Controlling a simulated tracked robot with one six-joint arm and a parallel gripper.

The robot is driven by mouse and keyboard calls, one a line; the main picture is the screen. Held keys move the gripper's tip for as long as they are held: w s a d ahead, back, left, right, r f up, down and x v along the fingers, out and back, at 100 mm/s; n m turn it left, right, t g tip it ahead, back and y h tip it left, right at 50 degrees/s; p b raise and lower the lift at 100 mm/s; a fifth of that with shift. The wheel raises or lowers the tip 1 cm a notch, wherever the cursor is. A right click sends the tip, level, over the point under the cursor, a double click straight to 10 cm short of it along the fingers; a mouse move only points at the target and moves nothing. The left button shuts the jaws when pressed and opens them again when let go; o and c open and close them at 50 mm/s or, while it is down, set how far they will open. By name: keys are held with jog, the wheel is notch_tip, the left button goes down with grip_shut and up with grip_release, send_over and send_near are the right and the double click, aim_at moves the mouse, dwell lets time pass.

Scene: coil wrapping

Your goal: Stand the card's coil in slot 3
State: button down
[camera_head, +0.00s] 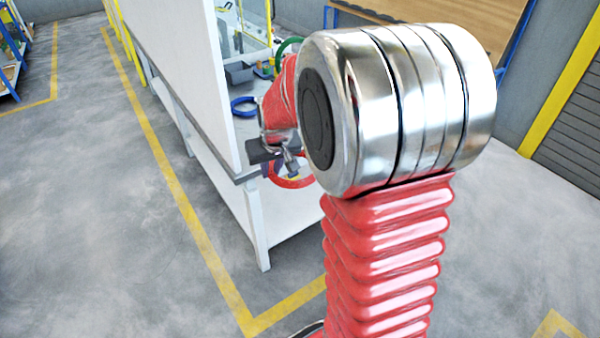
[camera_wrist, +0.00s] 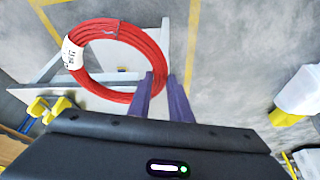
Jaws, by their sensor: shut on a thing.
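A red coil (camera_head: 292,184) hangs at my gripper (camera_head: 291,170), beside the end of the white table in the head view. In the wrist view the coil (camera_wrist: 100,29) is a large ring with a white label (camera_wrist: 72,53) on its left side; I cannot read the print. The purple fingers of my gripper (camera_wrist: 163,82) are shut on the ring's lower right part. A blue coil (camera_head: 243,106) lies on the table, and part of a green coil (camera_head: 289,45) shows behind my arm. No numbered slot or card is readable in these views.
The white table (camera_head: 258,228) has a tall white panel (camera_head: 180,60) along its side. My arm hides much of its end. Yellow floor lines (camera_head: 190,215) cross open grey floor. The wrist view shows yellow items (camera_wrist: 48,107) at left and a white container (camera_wrist: 300,90) at right.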

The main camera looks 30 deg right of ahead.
jog(key=w+a+r+n, duration=0.2)
jog(key=w+a, duration=0.1)
jog(key=a, duration=1.1)
jog(key=shift+w+y, duration=0.2)
jog(key=shift+y, duration=0.2)
jog(key=shift+d, duration=0.1)
